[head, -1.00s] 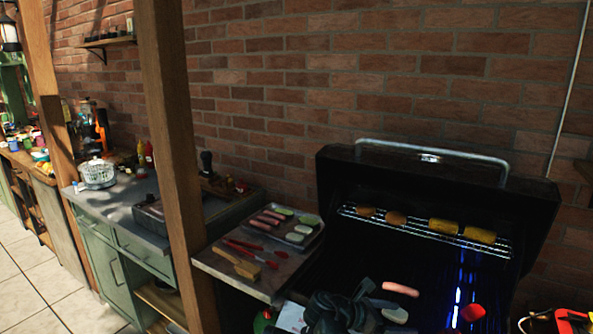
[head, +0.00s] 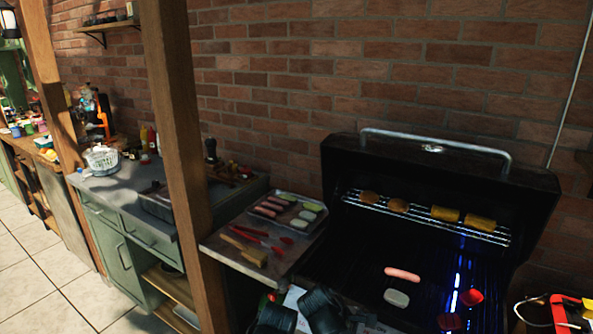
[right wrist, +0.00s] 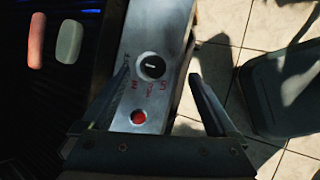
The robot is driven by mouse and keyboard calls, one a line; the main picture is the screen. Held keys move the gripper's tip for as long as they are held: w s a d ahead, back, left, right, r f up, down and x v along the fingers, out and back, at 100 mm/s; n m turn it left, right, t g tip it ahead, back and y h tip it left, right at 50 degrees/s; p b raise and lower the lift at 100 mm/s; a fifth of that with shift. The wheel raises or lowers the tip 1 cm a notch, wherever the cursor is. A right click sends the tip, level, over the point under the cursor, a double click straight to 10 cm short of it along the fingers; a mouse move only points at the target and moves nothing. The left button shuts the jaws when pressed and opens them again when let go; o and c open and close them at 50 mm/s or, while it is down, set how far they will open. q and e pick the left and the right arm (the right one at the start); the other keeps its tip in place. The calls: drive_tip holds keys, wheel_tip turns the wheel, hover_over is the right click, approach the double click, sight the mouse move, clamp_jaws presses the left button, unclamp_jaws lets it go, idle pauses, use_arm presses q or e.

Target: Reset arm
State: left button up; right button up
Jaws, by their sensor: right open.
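My right gripper (right wrist: 159,72) is open and empty in the right wrist view, with its fingers apart over the grill's front panel (right wrist: 155,28). The panel has a black knob (right wrist: 151,66) and a red button (right wrist: 138,117). In the head view, dark parts of my arm show at the bottom centre, in front of the grill (head: 345,250); no fingers can be made out there. My left gripper is not in view. A pink sausage (head: 402,274) and a pale green slice (head: 396,298) lie on the grate, apart from the gripper.
The open lid (head: 435,165) stands behind a rack (head: 420,219) with corn and brown pieces. Red pieces (head: 471,297) lie on the grate. Left are a food tray (head: 318,231), red tongs (head: 262,240) and a wooden post (head: 178,120). Tiled floor (right wrist: 285,25) is right in the wrist view.

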drive_tip(key=s+a+m+g+y+p, duration=0.1)
drive_tip(key=s+a+m+y+p, duration=0.1)
drive_tip(key=s+a+m+y, duration=0.3)
drive_tip(key=s+a+f+m, duration=0.1)
drive_tip(key=s+a+m, duration=0.2)
drive_tip(key=a, duration=0.3)
drive_tip(key=shift+g+y+p, duration=0.3)
drive_tip(key=shift+g+y, duration=0.1)
drive_tip(key=shift+o, duration=0.5)
drive_tip(key=shift+s+a+m, duration=0.1)
drive_tip(key=shift+a+m, duration=0.05)
drive_tip(key=shift+m, duration=0.15)
